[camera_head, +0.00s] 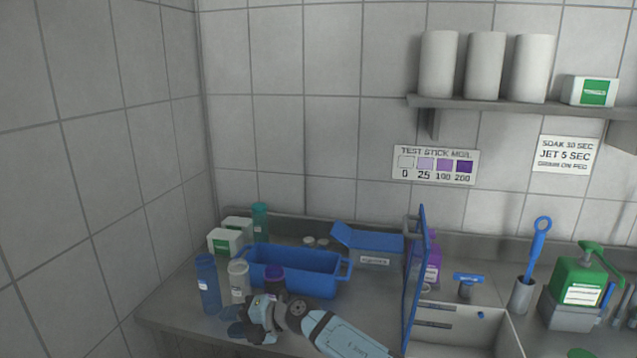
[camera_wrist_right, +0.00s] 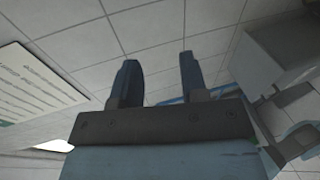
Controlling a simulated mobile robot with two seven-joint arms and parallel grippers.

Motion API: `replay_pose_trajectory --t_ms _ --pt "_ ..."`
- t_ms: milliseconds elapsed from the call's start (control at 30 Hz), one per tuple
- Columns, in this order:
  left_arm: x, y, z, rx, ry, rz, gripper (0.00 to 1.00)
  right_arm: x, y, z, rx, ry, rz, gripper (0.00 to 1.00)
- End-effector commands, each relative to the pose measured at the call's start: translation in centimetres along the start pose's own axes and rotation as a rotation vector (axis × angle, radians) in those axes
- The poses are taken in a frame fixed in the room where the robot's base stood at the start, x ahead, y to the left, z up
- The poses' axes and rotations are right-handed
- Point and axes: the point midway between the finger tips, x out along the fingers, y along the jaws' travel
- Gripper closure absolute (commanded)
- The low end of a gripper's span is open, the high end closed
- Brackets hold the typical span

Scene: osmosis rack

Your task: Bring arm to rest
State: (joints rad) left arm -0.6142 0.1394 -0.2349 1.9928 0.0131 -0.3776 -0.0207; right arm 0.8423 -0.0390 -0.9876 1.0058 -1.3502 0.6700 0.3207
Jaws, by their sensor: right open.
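My right arm (camera_head: 345,335) comes in from the bottom of the head view and reaches to the left over the grey counter. My right gripper (camera_head: 233,322) is at the counter's front left, in front of the blue tub and beside the small bottles. In the right wrist view, its two dark fingers (camera_wrist_right: 157,62) stand apart with nothing between them; pale tiles show behind. My left arm and gripper are not in view.
A blue tub (camera_head: 293,268), a blue bottle (camera_head: 208,285), a white-lidded jar (camera_head: 239,281) and a purple-lidded jar (camera_head: 273,279) are close to the gripper. A blue upright panel (camera_head: 414,280) and a grey bin (camera_head: 460,340) stand right. The counter's left front corner (camera_head: 165,308) is bare.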

Motion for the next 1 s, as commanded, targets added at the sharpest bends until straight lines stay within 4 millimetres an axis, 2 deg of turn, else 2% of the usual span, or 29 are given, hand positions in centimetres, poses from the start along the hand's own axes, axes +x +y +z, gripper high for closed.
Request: replay_pose_trajectory --t_ms 33,133,267,367,567,700,767,900,1000 --pt "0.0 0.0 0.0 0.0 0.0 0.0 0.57 -0.2 0.4 -0.9 0.065 -0.056 0.102 0.6" --pt "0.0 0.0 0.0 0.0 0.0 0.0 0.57 -1.8 1.6 -1.6 0.204 -0.195 0.292 0.6" --pt "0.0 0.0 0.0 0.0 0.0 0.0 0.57 -5.8 1.6 -1.6 0.412 -0.402 0.487 0.6" --pt "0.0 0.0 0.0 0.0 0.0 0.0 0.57 -9.8 0.2 -1.5 0.587 -0.57 0.597 0.6" --pt "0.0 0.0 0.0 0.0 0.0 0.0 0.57 -19.2 -5.4 -3.0 0.962 -0.912 0.71 0.6" --pt "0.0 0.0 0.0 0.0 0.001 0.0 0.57 -25.7 -10.4 -6.2 1.227 -1.129 0.707 0.6" --pt "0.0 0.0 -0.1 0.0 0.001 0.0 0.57 -28.3 -12.4 -8.0 1.336 -1.212 0.687 0.6" --pt "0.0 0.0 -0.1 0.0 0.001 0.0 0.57 -33.7 -16.6 -13.5 1.581 -1.381 0.6 0.6" --pt "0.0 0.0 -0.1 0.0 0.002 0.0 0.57 -37.1 -18.6 -18.1 1.741 -1.475 0.511 0.6"
